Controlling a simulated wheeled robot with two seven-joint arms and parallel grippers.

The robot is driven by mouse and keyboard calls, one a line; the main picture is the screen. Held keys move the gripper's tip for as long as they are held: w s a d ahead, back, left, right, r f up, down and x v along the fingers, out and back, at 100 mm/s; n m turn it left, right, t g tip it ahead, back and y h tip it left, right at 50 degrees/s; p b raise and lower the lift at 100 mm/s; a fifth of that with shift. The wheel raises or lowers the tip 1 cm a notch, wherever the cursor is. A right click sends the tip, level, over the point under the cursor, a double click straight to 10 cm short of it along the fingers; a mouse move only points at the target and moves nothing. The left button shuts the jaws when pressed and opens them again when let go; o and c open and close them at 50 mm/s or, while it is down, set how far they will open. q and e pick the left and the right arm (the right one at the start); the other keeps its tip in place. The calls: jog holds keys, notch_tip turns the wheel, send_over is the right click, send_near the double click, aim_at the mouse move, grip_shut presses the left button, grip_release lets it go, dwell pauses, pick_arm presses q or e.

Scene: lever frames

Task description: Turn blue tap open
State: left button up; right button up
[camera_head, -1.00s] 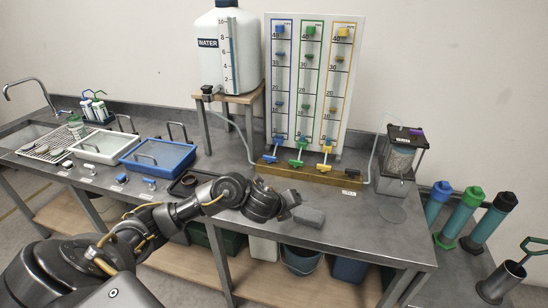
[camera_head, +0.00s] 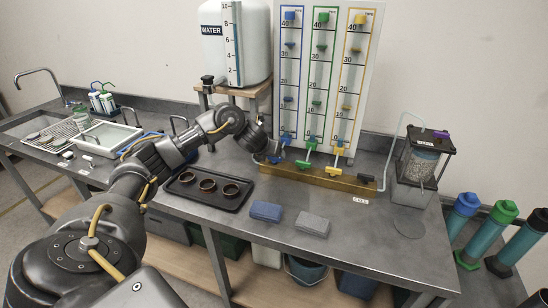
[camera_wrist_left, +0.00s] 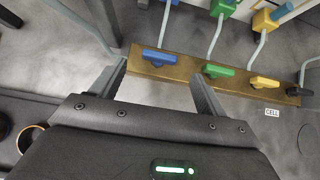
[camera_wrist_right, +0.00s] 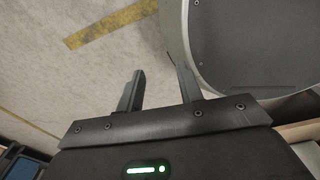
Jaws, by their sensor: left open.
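The blue tap (camera_head: 276,157) is a small blue lever at the left end of a brass manifold bar (camera_head: 325,177), below the blue flow column. In the left wrist view the blue tap handle (camera_wrist_left: 159,57) lies ahead of and between the fingers of my left gripper (camera_wrist_left: 157,80), which are open and empty. In the head view my left gripper (camera_head: 268,153) is beside the blue tap, partly hidden by its own wrist. The green tap (camera_wrist_left: 219,71) and yellow tap (camera_wrist_left: 264,82) are to the right. My right gripper (camera_wrist_right: 159,88) is open and empty above the floor.
The flow panel (camera_head: 323,75) stands behind the bar. A water tank (camera_head: 235,50) is on a stand to its left. A black tray (camera_head: 209,190) with brown rings, a blue sponge (camera_head: 266,211) and a grey sponge (camera_head: 312,224) lie in front. A glass-walled device (camera_head: 421,165) stands right.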

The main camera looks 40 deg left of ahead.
aim_at(274, 162)
pick_arm(q)
jog(key=x, duration=0.5)
jog(key=shift+w+f, duration=0.1)
jog(key=shift+f, duration=0.1)
jog(key=shift+w+a+f, duration=0.1)
jog(key=shift+w+f, duration=0.2)
jog(key=shift+w, duration=0.05)
pick_arm(e)
jog(key=shift+w+f, duration=0.15)
jog(key=shift+w, duration=0.35)
pick_arm(q)
jog(key=c, duration=1)
pick_arm(e)
jog(key=shift+s, duration=0.1)
pick_arm(q)
jog(key=shift+r, duration=0.1)
pick_arm(e)
jog(key=shift+r, duration=0.2)
